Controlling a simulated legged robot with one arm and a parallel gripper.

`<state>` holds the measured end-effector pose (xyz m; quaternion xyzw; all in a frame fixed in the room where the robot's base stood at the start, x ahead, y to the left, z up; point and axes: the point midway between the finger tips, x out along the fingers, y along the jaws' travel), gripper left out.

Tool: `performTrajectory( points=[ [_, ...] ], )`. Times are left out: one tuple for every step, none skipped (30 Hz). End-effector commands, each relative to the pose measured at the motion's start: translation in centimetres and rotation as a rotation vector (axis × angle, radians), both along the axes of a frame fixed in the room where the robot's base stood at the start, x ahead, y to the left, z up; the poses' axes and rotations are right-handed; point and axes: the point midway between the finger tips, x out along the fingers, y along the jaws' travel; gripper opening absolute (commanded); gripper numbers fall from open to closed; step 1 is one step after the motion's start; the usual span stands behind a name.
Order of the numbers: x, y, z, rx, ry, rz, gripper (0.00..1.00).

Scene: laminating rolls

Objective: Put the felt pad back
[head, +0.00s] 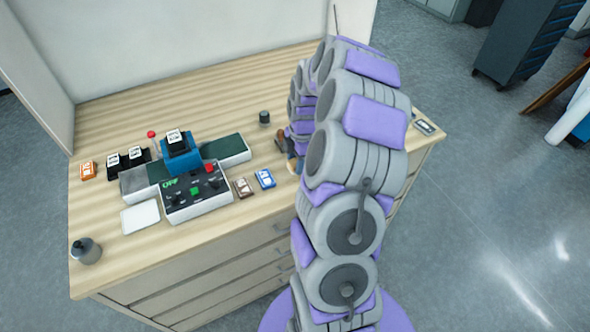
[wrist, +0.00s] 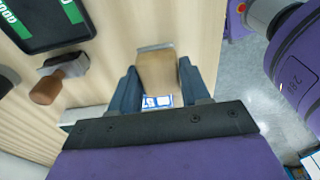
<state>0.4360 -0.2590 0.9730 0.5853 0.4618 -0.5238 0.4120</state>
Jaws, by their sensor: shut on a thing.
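In the wrist view my gripper (wrist: 157,68) has its two blue-grey fingers on either side of a tan block with a grey strip along its far end, which I take to be the felt pad (wrist: 158,73). The fingers are shut on its sides. A blue-and-white label (wrist: 157,101) shows at the block's near end; I cannot tell whether it is on the block or below it. The pale wooden tabletop lies beneath, and the gap to it is unclear. In the head view my arm hides most of the gripper and the pad.
A wooden-handled tool (wrist: 46,90) and a dark tray with green patches (wrist: 45,22) lie left in the wrist view.

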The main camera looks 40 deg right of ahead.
Motion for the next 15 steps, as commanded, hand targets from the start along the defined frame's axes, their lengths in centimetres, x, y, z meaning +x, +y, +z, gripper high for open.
performTrajectory(
  points=[
    [0.1,-0.3,-0.2,0.001,-0.001,-0.002,0.22],
    [0.1,-0.3,-0.4,0.002,-0.001,-0.002,0.22],
    [0.1,-0.3,-0.7,0.002,0.0,-0.003,0.22],
    [0.1,-0.2,-1.1,0.002,0.001,-0.003,0.22],
    [0.0,-0.1,-1.5,0.003,0.003,-0.003,0.22],
    [0.0,0.2,-2.1,0.002,0.004,-0.003,0.22],
    [0.0,0.3,-2.5,0.0,0.003,-0.002,0.22],
    [0.0,0.4,-2.9,-0.002,0.004,-0.001,0.22],
    [0.1,0.5,-3.3,-0.004,0.003,-0.001,0.22],
    [0.0,0.7,-3.4,-0.007,0.003,0.0,0.22],
    [0.1,0.8,-3.5,-0.008,0.003,0.0,0.19],
    [0.1,1.0,-3.4,-0.009,0.002,-0.001,0.18],
    [0.1,1.1,-3.3,-0.01,0.001,0.0,0.18],
    [0.1,1.1,-3.3,-0.011,0.002,0.0,0.18],
    [0.1,1.1,-3.2,-0.011,0.001,0.0,0.18]
  ],
)
